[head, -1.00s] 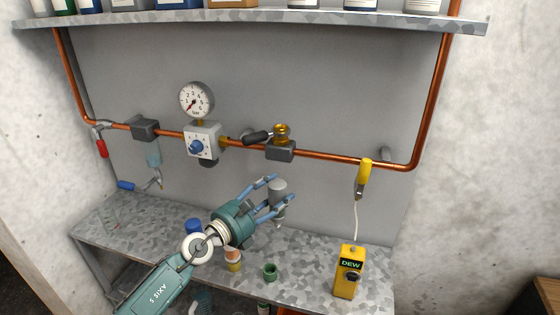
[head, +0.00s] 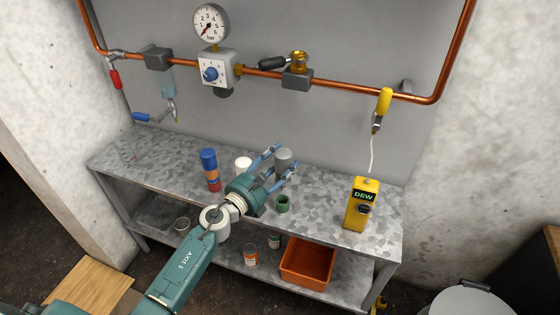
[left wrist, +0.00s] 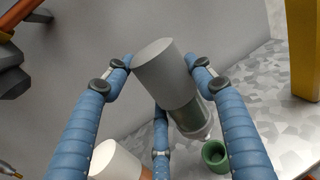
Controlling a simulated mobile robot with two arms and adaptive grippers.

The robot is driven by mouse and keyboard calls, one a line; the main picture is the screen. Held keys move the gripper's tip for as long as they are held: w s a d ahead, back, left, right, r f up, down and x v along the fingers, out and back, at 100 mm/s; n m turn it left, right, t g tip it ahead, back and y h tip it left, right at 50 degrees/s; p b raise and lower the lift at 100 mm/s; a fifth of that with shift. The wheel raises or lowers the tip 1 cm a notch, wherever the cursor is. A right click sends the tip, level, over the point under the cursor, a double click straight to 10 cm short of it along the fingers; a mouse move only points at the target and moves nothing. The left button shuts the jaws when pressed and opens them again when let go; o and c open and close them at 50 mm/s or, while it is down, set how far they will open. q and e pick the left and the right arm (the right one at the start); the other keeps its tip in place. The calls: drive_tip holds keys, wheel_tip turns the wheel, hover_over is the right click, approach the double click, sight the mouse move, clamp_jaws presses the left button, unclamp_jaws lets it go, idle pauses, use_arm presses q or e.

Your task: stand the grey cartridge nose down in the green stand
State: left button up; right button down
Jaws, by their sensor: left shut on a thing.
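The grey cartridge (head: 283,158) is held between the blue fingers of my left gripper (head: 279,166), above the metal bench. In the left wrist view the cartridge (left wrist: 165,75) is a grey cylinder with a greenish, clear-looking lower part, tilted, its lower end pointing down and to the right. The fingers (left wrist: 160,78) close around its grey body. The green stand (head: 282,203) is a small open cup on the bench, below the cartridge and apart from it. The stand (left wrist: 215,155) shows its empty-looking opening in the left wrist view. My right gripper is not in view.
A yellow DEW meter (head: 361,204) stands right of the stand. A blue, orange and red stack (head: 210,170) and a white-topped container (head: 243,165) stand to the left. A copper pipe (head: 350,88) with valves runs behind. An orange bin (head: 307,262) sits on the lower shelf.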

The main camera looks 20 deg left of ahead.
sight(280, 172)
use_arm(q)
drive_tip(key=shift+f+b, duration=1.25)
drive_tip(key=shift+f, duration=0.3)
drive_tip(key=shift+r, duration=0.15)
drive_tip(key=shift+f, duration=0.2)
drive_tip(key=shift+f, duration=2.1)
drive_tip(key=o, duration=1.5)
drive_tip(key=shift+c, duration=0.2)
